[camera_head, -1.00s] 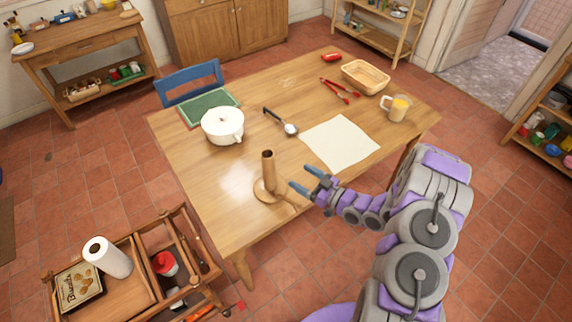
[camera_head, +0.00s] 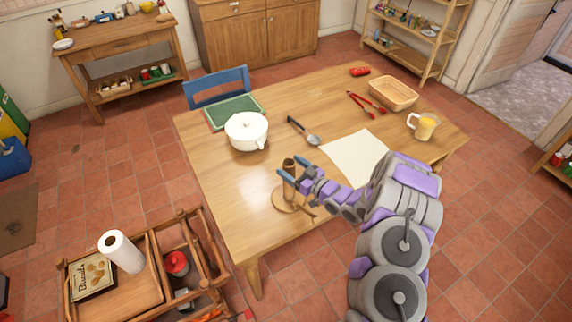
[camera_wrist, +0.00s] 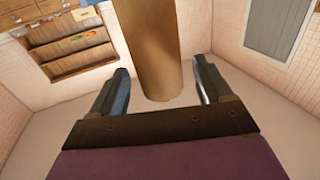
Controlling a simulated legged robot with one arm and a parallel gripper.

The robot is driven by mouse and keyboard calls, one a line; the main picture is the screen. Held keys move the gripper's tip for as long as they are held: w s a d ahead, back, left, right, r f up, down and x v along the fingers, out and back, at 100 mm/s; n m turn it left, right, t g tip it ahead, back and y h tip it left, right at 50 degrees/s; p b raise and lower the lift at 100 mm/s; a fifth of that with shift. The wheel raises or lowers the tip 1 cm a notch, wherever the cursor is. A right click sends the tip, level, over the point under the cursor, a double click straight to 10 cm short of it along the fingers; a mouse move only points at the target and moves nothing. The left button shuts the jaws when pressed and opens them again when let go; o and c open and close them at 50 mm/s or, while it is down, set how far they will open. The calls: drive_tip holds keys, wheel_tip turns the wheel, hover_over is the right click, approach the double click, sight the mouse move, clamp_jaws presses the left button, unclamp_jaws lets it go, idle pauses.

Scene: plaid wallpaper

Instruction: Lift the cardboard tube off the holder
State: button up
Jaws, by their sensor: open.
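The brown cardboard tube (camera_head: 289,181) stands upright on a round wooden holder (camera_head: 281,202) near the front edge of the table. My gripper (camera_head: 289,172) is open at the upper part of the tube, its blue fingers to either side. In the wrist view the tube (camera_wrist: 153,55) stands between and beyond the two fingers of my gripper (camera_wrist: 160,88), with gaps on both sides.
The wooden table (camera_head: 225,195) also bears a white pot (camera_head: 246,132), a ladle (camera_head: 303,131), a white sheet (camera_head: 352,157), red tongs (camera_head: 366,104), a basket (camera_head: 393,94) and a jug (camera_head: 423,126). A cart with a paper roll (camera_head: 121,251) stands at the lower left.

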drive_tip(key=shift+x, duration=1.45)
drive_tip(key=shift+c, duration=0.2)
drive_tip(key=c, duration=1)
drive_tip(key=shift+r+p, duration=3.55)
drive_tip(key=shift+r, duration=6.45)
